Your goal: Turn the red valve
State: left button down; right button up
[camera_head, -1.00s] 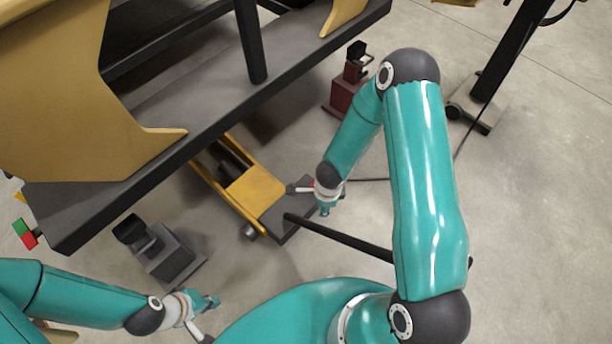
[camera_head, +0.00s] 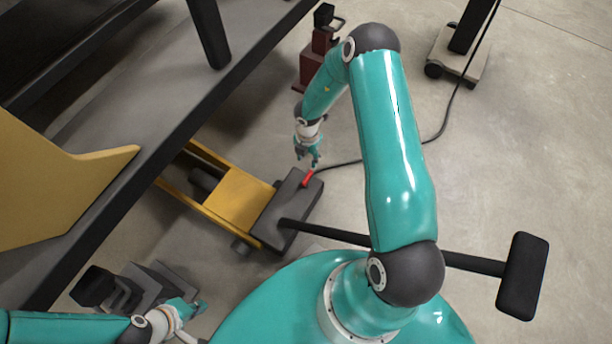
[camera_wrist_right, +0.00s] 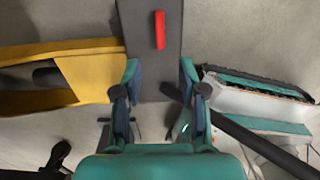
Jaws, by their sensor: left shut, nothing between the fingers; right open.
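The red valve (camera_head: 308,178) is a small red bar on the dark grey end block (camera_head: 285,208) of a yellow floor jack (camera_head: 240,200). In the right wrist view the valve (camera_wrist_right: 160,30) lies upright in the picture, ahead of the fingertips and roughly centred between them. My right gripper (camera_head: 309,160) is open and empty, close to the valve at its far side in the head view. In its wrist view the right gripper's fingers (camera_wrist_right: 160,72) straddle the grey block's outline; touching is not shown. My left gripper (camera_head: 202,306) is shut and empty at the lower left, away from the valve.
A long black handle with a padded end (camera_head: 523,275) extends right from the jack, passing behind my right arm. A dark platform (camera_head: 120,150) overhangs the left. A red stand (camera_head: 313,62) and grey stand (camera_head: 150,285) are nearby. A black cable (camera_head: 430,138) crosses clear floor.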

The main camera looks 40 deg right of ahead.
notch_tip(320, 180, down, 13)
jog(key=b, duration=0.4)
jog(key=shift+r, duration=0.1)
grip_shut()
